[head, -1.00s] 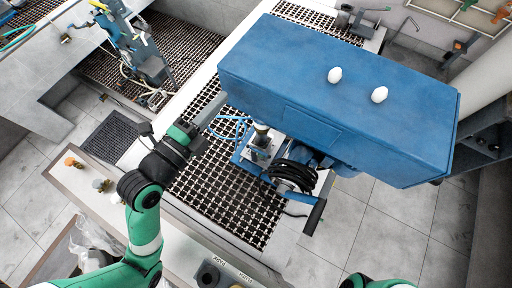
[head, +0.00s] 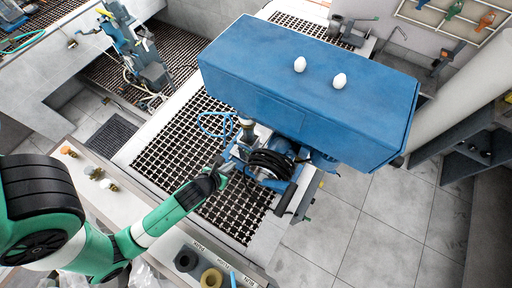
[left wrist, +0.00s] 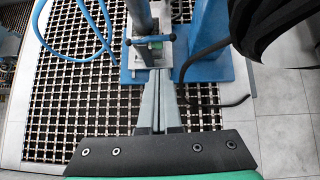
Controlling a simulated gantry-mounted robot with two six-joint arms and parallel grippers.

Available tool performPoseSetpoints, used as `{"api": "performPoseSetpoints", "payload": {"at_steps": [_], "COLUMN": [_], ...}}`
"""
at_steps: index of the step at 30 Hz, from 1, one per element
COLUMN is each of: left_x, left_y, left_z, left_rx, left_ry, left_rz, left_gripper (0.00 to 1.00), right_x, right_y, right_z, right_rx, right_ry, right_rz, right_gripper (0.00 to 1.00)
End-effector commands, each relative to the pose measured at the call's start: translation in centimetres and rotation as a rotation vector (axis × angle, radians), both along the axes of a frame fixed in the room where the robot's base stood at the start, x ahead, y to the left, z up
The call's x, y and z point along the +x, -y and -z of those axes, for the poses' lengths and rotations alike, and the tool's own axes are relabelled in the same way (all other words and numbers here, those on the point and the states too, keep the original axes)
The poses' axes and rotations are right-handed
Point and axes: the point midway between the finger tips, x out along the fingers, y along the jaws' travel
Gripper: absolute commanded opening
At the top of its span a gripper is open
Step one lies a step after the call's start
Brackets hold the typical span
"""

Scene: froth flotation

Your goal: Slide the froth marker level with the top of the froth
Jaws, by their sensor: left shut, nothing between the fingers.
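My left gripper (head: 226,168) is shut and empty at the front of the blue flotation machine (head: 310,92). In the left wrist view its fingertips (left wrist: 158,76) point at a small metal block below an upright grey cylinder (left wrist: 139,16). A thin blue crossbar (left wrist: 149,40) with dark ends spans the block, just beyond the fingertips. A small green patch shows beneath the bar. I cannot tell whether the bar is the froth marker, nor make out the top of the froth. Whether the fingertips touch the block is unclear. My right gripper is out of view.
A blue hose (left wrist: 72,50) loops left of the cylinder. A black round part (left wrist: 275,25) and a black cable lie to the right. Dark grating (head: 180,140) lies below. Small jars (head: 93,172) and dark rings (head: 186,258) stand on the front bench.

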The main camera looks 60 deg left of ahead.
Motion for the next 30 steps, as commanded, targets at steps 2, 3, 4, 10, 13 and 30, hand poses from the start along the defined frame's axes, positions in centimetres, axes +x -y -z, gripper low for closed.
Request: {"api": "performPoseSetpoints", "payload": {"at_steps": [2,3,4,10,13,30], "left_x": [0.3,0.5,0.7,2.9,4.2,8.1], "left_y": [-0.2,-0.3,-0.5,-2.1,-3.0,-5.8], "left_z": [0.5,0.8,1.1,4.1,5.7,9.8], "left_rx": [-0.002,-0.002,-0.002,-0.003,-0.003,-0.005], "left_ry": [0.002,0.003,0.004,0.007,0.007,0.006], "left_rz": [-0.001,-0.002,-0.004,-0.006,-0.005,-0.002], "left_gripper": [0.0,0.0,0.0,0.0,0.0,0.0], "right_x": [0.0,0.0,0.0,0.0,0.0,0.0], "right_y": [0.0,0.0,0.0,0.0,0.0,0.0], "right_z": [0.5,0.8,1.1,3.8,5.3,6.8], "right_rx": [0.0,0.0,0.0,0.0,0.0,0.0], "right_ry": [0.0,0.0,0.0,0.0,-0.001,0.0], "right_rz": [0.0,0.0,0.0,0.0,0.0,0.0], "right_gripper": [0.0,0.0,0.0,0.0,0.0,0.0]}}
